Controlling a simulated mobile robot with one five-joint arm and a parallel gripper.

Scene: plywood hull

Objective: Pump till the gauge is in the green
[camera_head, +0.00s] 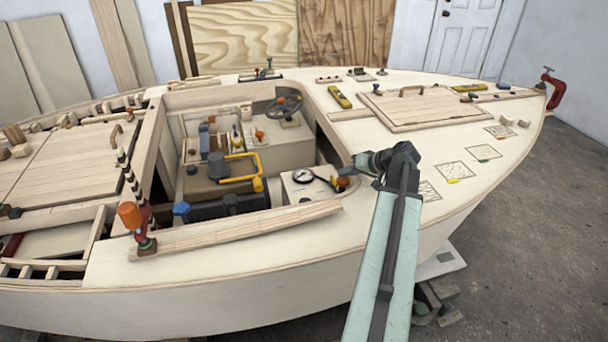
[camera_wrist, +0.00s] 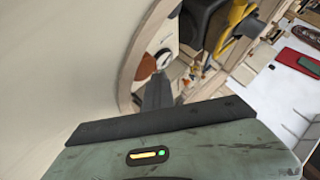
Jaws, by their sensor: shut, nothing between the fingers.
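The round white gauge (camera_head: 303,176) sits on a pale box in the cockpit. Its needle and any green band are too small to read. It also shows, tilted and partly hidden, in the wrist view (camera_wrist: 163,58). An orange-brown knob (camera_head: 342,182) is just right of the gauge and shows in the wrist view (camera_wrist: 145,68); it may be the pump handle, but I cannot tell. My gripper (camera_head: 352,168) is shut and empty, close to the knob by the cockpit's right edge. In the wrist view its dark fingers (camera_wrist: 158,94) point towards the knob and gauge; contact is unclear.
A yellow handle (camera_head: 240,165) and a blue knob (camera_head: 181,209) stand left of the gauge. A steering wheel (camera_head: 284,104) is farther back. An orange-topped clamp (camera_head: 131,215) rises at the front left. The coaming (camera_head: 240,232) bounds the cockpit in front; the deck's right side is fairly open.

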